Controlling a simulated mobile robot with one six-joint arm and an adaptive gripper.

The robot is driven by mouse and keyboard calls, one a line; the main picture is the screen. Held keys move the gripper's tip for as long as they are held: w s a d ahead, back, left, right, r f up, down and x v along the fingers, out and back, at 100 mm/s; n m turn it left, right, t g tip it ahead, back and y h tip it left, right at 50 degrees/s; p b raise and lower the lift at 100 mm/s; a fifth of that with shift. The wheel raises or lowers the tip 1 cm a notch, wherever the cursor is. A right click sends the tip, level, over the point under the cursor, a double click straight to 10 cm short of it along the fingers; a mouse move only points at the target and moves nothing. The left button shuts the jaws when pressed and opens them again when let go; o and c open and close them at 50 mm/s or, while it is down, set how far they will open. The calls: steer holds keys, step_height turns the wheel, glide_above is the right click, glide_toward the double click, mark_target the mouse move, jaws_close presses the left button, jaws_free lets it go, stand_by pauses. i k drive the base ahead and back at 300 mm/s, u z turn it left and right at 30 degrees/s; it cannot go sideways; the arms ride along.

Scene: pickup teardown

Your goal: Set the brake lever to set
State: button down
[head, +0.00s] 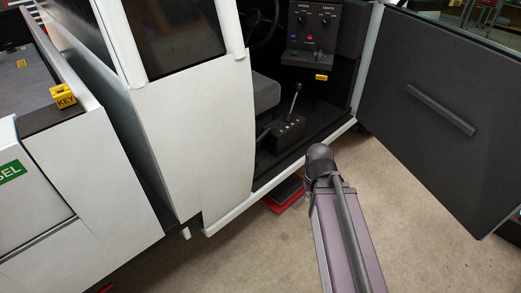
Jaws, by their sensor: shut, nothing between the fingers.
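A shorter dark lever (263,134) shows low beside the seat, left of that box, partly hidden by the door frame. I cannot tell for sure which is the brake lever, and no set mark is readable. My arm (340,235) reaches up from the bottom, its dark joint just outside the sill. My gripper is not visible.
The open door (445,115) with its handle bar stands at the right. The white body side (190,130) blocks the left. A dashboard panel (311,32) with knobs, a grey seat (265,92) and a yellow KEY tag (65,97) show. The doorway between is open.

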mark_target(266, 131)
steer(key=u, duration=0.2)
steer(key=i, duration=0.95)
